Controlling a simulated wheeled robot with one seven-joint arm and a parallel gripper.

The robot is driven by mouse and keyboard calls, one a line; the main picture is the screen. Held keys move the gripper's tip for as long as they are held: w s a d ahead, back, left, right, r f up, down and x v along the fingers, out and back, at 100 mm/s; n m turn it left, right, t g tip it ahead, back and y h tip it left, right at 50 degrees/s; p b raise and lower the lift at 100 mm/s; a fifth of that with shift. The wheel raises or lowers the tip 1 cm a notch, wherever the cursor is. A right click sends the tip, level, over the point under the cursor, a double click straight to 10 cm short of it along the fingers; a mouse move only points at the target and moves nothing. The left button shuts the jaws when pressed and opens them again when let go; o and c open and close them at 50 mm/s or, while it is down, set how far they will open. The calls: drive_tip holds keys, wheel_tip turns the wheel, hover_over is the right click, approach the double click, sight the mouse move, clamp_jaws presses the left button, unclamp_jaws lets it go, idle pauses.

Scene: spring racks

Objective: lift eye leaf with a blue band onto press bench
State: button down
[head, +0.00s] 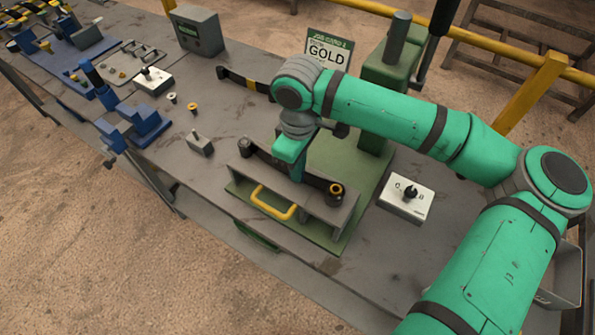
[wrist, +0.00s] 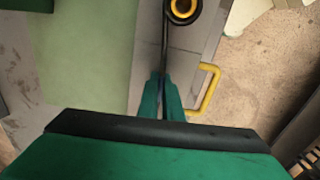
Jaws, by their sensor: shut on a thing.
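A long dark eye leaf (head: 315,181) lies along the grey fixture of the press bench (head: 325,215), with a rolled end at the left and a yellow-ringed eye (head: 336,190) at the right. My gripper (head: 297,172) points down and is shut on this leaf near its middle. In the wrist view my fingers (wrist: 163,98) close on the leaf's thin edge (wrist: 165,45), with the yellow-ringed eye (wrist: 183,9) beyond them.
A yellow handle (head: 272,203) is on the fixture's front. A white switch box (head: 405,197) stands right, and the green press column (head: 385,75) behind. A dark leaf with a yellow band (head: 247,83) lies at the back. Blue fixtures (head: 135,125) stand left.

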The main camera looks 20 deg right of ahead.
drive_tip(key=shift+r, duration=0.55)
wheel_tip(320, 180, up, 2)
drive_tip(key=shift+a+r, duration=0.1)
drive_tip(key=s+a+r, duration=0.7)
drive_tip(key=s+r, duration=0.2)
drive_tip(key=s, duration=0.2)
drive_tip(key=shift+s+a+r, duration=0.3)
drive_tip(key=shift+a+r, duration=0.05)
